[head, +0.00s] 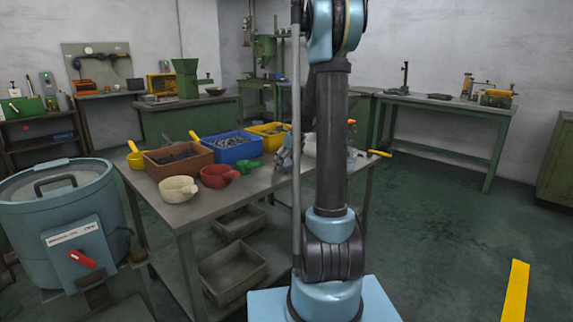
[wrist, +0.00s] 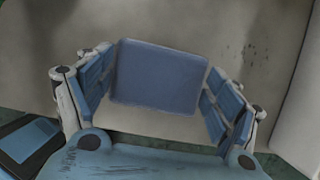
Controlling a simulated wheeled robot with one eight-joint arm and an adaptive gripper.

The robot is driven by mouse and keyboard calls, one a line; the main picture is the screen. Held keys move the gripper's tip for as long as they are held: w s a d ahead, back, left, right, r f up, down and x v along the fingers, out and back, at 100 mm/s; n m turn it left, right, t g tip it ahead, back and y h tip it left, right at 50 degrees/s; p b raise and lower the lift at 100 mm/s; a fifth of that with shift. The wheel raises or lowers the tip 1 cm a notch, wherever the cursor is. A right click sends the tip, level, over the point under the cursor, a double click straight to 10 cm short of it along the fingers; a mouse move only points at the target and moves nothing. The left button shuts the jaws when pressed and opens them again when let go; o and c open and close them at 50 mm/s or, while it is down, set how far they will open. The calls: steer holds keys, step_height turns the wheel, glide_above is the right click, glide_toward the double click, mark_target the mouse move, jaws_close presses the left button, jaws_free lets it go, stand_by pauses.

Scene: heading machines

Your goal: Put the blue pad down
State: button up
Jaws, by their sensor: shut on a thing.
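In the wrist view, the blue pad (wrist: 157,78) is a flat, rounded rectangle between the two fingers of my gripper (wrist: 160,64). My gripper is shut on it. A plain grey-beige surface fills the view behind the pad; I cannot tell whether the pad touches it. In the head view, my arm's column hides most of the gripper and I cannot make out the pad. Pale blue parts show just left of the column above the metal worktable (head: 195,212).
A blue drum machine (head: 60,220) stands at left.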

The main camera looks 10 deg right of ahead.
steer(key=o, duration=1.1)
steer(key=v, duration=1.2)
steer(key=s+a+n, duration=0.2)
steer(key=s+n, duration=0.5)
steer(key=s, duration=0.4)
steer(key=s+f+n+h, duration=0.1)
steer(key=s+f+n, duration=0.4)
steer(key=s+n, duration=0.2)
steer(key=s+f+n+g, duration=0.1)
steer(key=s+f+n, duration=0.3)
steer(key=s+n, duration=0.3)
steer(key=s+a+f+n+h, duration=0.1)
steer(key=s+f+n, duration=0.4)
steer(key=s, duration=1)
steer(key=shift+s+f+n+h, duration=0.1)
steer(key=shift+f+n+h, duration=0.05)
steer(key=shift+n, duration=0.6)
steer(key=shift+s+f+n+h, duration=0.1)
steer(key=shift+f+n+h, duration=0.05)
steer(key=shift+n, duration=0.6)
